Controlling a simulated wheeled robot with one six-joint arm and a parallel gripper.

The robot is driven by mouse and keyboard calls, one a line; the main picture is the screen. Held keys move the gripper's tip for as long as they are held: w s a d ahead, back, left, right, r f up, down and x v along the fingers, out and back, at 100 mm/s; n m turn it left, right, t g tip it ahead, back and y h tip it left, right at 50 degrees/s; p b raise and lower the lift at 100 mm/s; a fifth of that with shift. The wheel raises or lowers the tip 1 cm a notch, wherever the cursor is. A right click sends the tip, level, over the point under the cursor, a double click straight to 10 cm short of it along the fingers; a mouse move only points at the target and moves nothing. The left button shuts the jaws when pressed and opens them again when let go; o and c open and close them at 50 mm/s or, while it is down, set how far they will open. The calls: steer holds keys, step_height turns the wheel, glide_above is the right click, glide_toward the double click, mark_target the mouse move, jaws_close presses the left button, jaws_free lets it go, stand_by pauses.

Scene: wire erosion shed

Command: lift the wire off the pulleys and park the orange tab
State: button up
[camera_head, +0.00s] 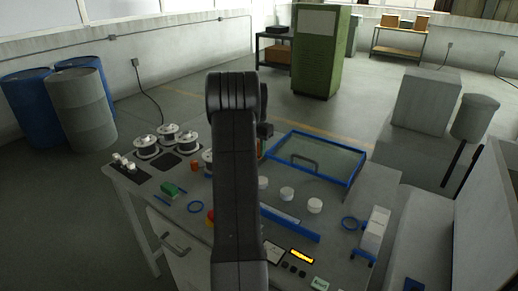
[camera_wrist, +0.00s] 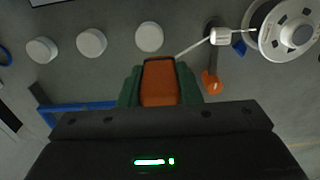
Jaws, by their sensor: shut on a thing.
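My gripper (camera_wrist: 159,88) has green finger pads shut on the orange tab (camera_wrist: 160,80). In the head view my dark arm hides most of the gripper. A thin pale wire runs from the tab, up and right, to a small white guide (camera_wrist: 221,36) beside a white-flanged spool (camera_wrist: 292,33). Three white pulleys (camera_wrist: 149,37) stand in a row beyond the gripper in the wrist view. They also show right of my arm in the head view (camera_head: 287,194). I see no wire around them.
An orange-topped post (camera_wrist: 211,82) stands right of the gripper. A blue-framed tray with a handle (camera_head: 351,181) lies at the bench's back right. Several spools (camera_head: 146,146) stand at back left. A blue bar (camera_head: 291,223) lies in front of the pulleys.

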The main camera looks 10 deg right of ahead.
steer(key=shift+a, duration=0.1)
steer(key=s+a+b, duration=0.1)
steer(key=s+a, duration=0.4)
steer(key=a, duration=0.7)
steer(key=s+a+b, duration=0.1)
steer(key=s+a, duration=0.4)
steer(key=a, duration=0.6)
steer(key=shift+s+a+b, duration=0.3)
steer(key=shift+a, duration=0.1)
